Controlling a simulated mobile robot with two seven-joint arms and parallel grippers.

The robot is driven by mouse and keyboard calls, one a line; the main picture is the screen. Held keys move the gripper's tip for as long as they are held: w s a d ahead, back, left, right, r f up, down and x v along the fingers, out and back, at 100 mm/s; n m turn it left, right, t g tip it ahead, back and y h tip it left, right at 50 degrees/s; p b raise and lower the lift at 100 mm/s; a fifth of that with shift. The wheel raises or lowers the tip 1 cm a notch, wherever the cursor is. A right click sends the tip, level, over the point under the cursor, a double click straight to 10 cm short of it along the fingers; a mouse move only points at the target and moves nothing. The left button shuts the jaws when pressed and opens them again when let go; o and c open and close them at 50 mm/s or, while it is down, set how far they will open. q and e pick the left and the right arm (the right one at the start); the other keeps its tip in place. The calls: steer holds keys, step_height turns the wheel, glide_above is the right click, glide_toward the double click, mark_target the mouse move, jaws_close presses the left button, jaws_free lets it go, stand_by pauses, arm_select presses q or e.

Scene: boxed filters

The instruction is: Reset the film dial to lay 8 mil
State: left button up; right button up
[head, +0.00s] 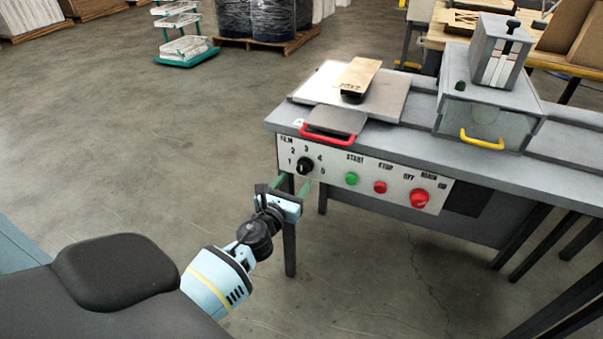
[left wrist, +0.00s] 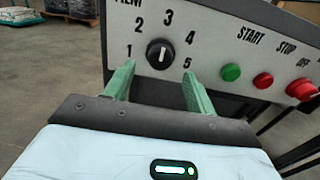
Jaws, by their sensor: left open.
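The film dial (head: 305,166) is a round black knob on the white front panel, with the numbers 1 to 5 around it. In the left wrist view the dial (left wrist: 160,53) shows a white pointer line standing nearly upright, toward about 3. My left gripper (head: 295,187) is open and empty in front of the panel, just below the dial. In the left wrist view its green fingers (left wrist: 158,86) stand apart, one to each side and lower than the knob. I cannot tell whether they touch it. My right gripper is not in view.
Right of the dial are a green start button (head: 351,178), a red stop button (head: 380,187) and a red main switch (head: 419,198). A red handle (head: 327,135) juts out above the dial. Open floor lies left of the machine.

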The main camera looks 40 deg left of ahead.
mark_target(302, 172)
arm_select(q)
steer(key=shift+b+x, duration=0.3)
steer(key=shift+x, duration=2.15)
steer(key=shift+c, duration=0.3)
steer(key=c, duration=0.7)
